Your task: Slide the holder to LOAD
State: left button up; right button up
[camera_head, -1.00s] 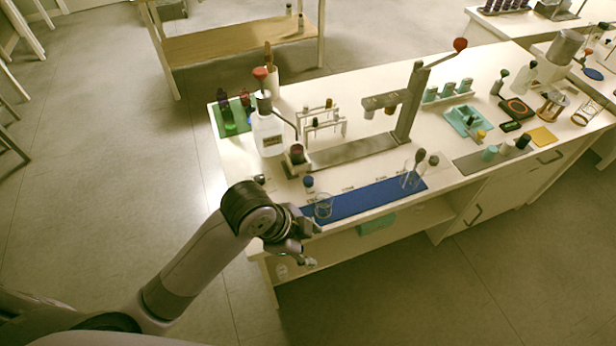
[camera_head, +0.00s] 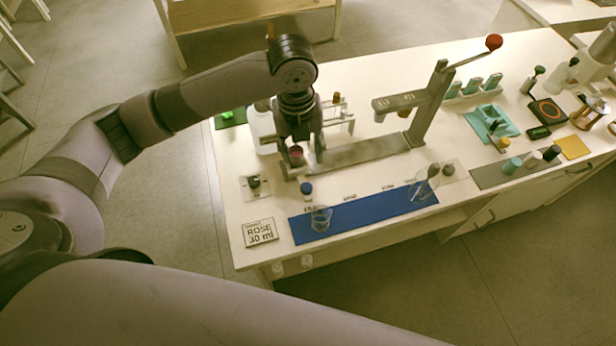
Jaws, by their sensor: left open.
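The holder (camera_head: 291,165) is a small block at the left end of a grey metal rail (camera_head: 365,151), with a dark red-topped piece (camera_head: 296,152) in it. My left gripper (camera_head: 305,150) points down over the holder, open, its fingers around or just beside that piece. I cannot tell whether they touch it. The gripper hides part of the holder and the rail's left end. A press (camera_head: 425,105) with a red-knobbed lever (camera_head: 494,42) stands over the rail's right part. No LOAD marking is readable. My right gripper is not in view.
A blue-capped bottle (camera_head: 306,190), a switch plate (camera_head: 254,186) and a "ROSE 30 ml" card (camera_head: 260,232) are near the left. A small rack (camera_head: 338,115) stands behind the rail.

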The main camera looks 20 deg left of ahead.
pick_arm(q)
notch_tip(320, 180, down, 4)
send_over(306, 187)
jog(key=f, duration=0.4)
jog(key=shift+s+a+p, duration=0.1)
jog(key=shift+a+p, duration=0.1)
jog(key=shift+p, duration=0.1)
notch_tip(306, 187, down, 5)
jog(key=shift+d+r, duration=0.1)
jog(key=shift+r, duration=0.1)
jog(key=shift+f, duration=1.3)
jog(key=c, duration=0.6)
grip_shut()
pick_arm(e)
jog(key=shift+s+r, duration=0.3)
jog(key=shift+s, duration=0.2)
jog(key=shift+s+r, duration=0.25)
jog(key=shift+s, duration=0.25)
